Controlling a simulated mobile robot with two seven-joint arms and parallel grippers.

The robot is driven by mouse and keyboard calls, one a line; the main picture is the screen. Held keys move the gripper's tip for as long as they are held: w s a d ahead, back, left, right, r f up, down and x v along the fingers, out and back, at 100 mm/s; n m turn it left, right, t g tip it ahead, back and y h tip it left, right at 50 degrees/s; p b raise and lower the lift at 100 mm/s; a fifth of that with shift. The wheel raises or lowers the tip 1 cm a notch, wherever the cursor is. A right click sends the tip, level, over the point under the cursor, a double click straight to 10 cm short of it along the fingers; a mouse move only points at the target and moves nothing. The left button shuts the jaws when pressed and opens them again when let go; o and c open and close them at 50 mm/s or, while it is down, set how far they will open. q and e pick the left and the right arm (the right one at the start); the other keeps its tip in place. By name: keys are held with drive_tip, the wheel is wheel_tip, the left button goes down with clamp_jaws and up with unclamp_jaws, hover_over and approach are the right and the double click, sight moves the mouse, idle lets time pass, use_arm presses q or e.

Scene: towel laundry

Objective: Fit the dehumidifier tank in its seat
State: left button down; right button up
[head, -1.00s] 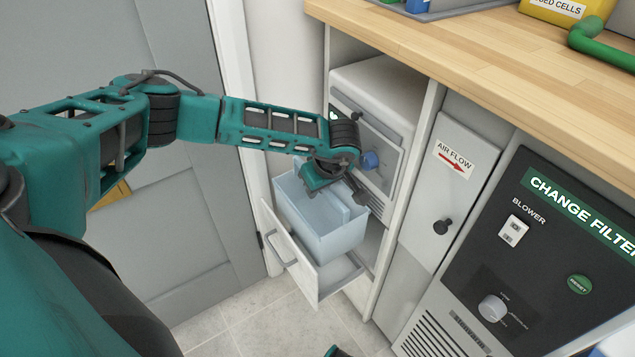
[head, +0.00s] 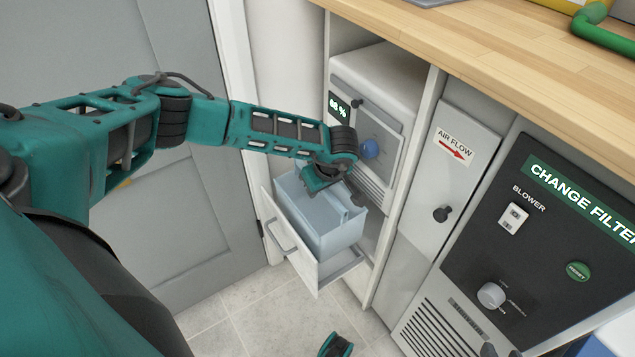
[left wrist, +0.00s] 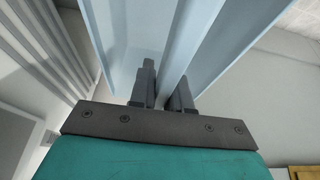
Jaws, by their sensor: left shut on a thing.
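The dehumidifier tank (head: 330,232) is an open pale-blue box. It stands partly in the pulled-out white drawer (head: 292,247), with its upper part above the drawer front. I cannot tell whether its base rests on the drawer floor. My left gripper (head: 345,192) reaches down into the tank's top. In the left wrist view its fingers (left wrist: 163,95) are shut on the tank's thin upright wall (left wrist: 188,50). The dehumidifier (head: 375,125), with a blue knob and a green-lit display, stands above and behind the drawer. My right gripper (head: 337,345) shows only partly at the bottom edge; its fingers are unclear.
A wooden counter (head: 500,65) runs above the niche. To the right are the air-flow panel (head: 445,180) with a black knob, and the black blower panel (head: 540,250). A grey door (head: 190,200) stands at left. Tiled floor (head: 260,310) is clear below the drawer.

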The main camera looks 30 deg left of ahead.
use_arm(q)
hover_over(315, 217)
drive_tip(key=d, duration=0.1)
drive_tip(key=shift+s+d+f, duration=0.1)
drive_tip(key=shift+s+f, duration=0.1)
drive_tip(key=shift+f, duration=1.4)
drive_tip(key=shift+s+d+f, duration=0.1)
drive_tip(key=shift+s+f, duration=0.05)
drive_tip(key=shift+f, duration=1.5)
drive_tip(key=shift+f, duration=1.85)
drive_tip(key=c, duration=1)
unclamp_jaws()
drive_tip(key=shift+a, duration=0.1)
